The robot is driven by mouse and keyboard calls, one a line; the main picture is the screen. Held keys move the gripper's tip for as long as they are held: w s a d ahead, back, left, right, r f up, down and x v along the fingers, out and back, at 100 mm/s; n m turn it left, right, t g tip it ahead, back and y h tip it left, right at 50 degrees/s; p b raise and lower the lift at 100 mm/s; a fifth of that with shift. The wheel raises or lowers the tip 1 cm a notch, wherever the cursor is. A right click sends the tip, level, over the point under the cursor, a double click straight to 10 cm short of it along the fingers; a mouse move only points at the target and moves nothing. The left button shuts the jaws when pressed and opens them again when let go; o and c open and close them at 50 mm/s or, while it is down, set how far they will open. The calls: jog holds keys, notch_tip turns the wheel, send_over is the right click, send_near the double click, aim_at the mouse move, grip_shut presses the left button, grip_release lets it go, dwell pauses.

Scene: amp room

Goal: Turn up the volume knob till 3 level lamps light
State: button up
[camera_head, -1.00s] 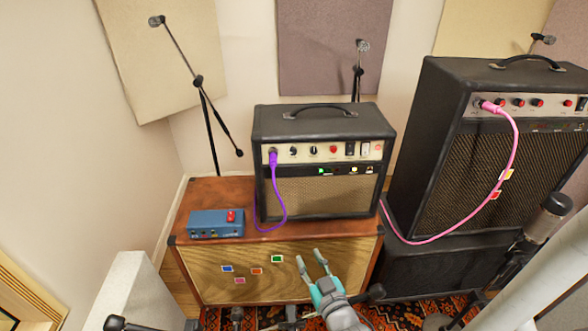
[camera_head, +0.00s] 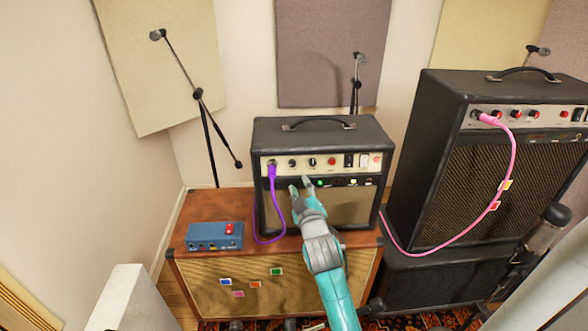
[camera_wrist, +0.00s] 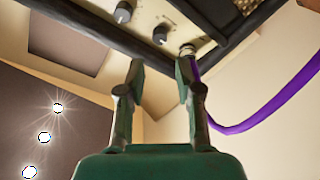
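The small black amp (camera_head: 320,141) stands on the wooden cabinet. Its cream panel has two dark knobs (camera_head: 292,163) (camera_head: 312,162) and a red knob (camera_head: 332,161). The labels are too small to read, so I cannot tell which is the volume knob. Below is a row of level lamps (camera_head: 320,183); the leftmost glows green, and the rest are too small to judge. My gripper (camera_head: 301,185) is open and empty, just below the left dark knob. In the wrist view, that knob (camera_wrist: 160,36) shows beyond and between the spread fingers (camera_wrist: 160,68), apart from them.
A purple cable (camera_head: 259,230) is plugged in left of the knobs and hangs down close by my right finger in the wrist view. A blue pedal box (camera_head: 215,238) sits on the cabinet (camera_head: 182,262). A larger amp (camera_head: 435,160) with a pink cable stands at right.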

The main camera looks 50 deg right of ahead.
aim_at(293, 166)
jog(key=x, duration=0.9)
jog(key=shift+w+d, duration=0.2)
jog(key=shift+w, duration=0.05)
grip_shut()
